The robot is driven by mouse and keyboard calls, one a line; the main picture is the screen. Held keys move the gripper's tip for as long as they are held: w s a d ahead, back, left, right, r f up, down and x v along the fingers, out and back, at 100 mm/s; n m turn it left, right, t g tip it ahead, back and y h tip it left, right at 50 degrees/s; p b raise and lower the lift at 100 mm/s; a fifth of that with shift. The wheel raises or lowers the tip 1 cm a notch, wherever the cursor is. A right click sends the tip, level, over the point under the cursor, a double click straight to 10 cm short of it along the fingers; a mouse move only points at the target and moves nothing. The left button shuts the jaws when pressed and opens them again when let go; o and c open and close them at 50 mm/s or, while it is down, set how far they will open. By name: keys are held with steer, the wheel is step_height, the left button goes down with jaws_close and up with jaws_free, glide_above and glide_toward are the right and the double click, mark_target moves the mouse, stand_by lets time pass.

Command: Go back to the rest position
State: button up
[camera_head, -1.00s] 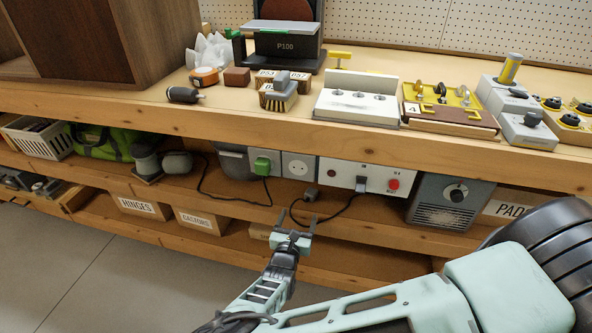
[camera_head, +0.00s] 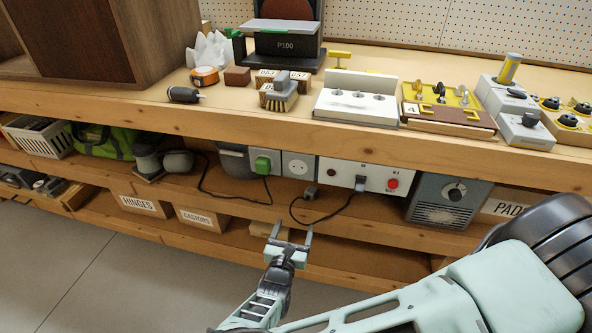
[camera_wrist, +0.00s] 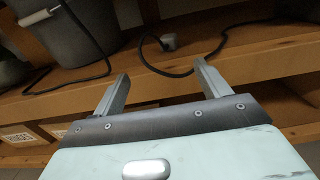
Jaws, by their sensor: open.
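My gripper (camera_head: 290,235) is in front of the lower shelves of the bench, below the worktop. Its two fingers are apart, with nothing between them. In the wrist view my gripper (camera_wrist: 160,85) also shows both fingers spread and empty, pointing toward the shelf edge. A black cable with a small grey plug (camera_head: 310,193) lies on the shelf beyond the fingertips, apart from them. The plug also shows in the wrist view (camera_wrist: 168,42).
The wooden bench edge (camera_head: 250,133) runs above my gripper. The shelf below holds a grey speaker-like box (camera_head: 447,203), a panel with a red button (camera_head: 393,183) and a green plug (camera_head: 262,165). Labelled boxes (camera_head: 140,205) sit lower left. The grey floor (camera_head: 110,275) is clear.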

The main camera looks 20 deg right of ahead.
stand_by(0.4)
steer(key=s+a+r+m+g, duration=0.2)
steer(key=s+r+m+g, duration=0.7)
steer(key=s+m+g, duration=0.45)
steer(key=s+a+r+m+y, duration=0.1)
steer(key=s+r+m+y, duration=0.25)
steer(key=r, duration=0.55)
steer(key=s+a+r+m+g+y, duration=0.1)
steer(key=s+a+r+m+y, duration=0.1)
steer(key=s+r+y, duration=0.45)
steer(key=s+a+r+m+y, duration=0.1)
steer(key=s+r+m, duration=0.15)
steer(key=r, duration=0.75)
step_height(320, 180, up, 20)
steer(key=p, duration=2)
steer(key=shift+s+a, duration=0.15)
steer(key=shift+s, duration=0.15)
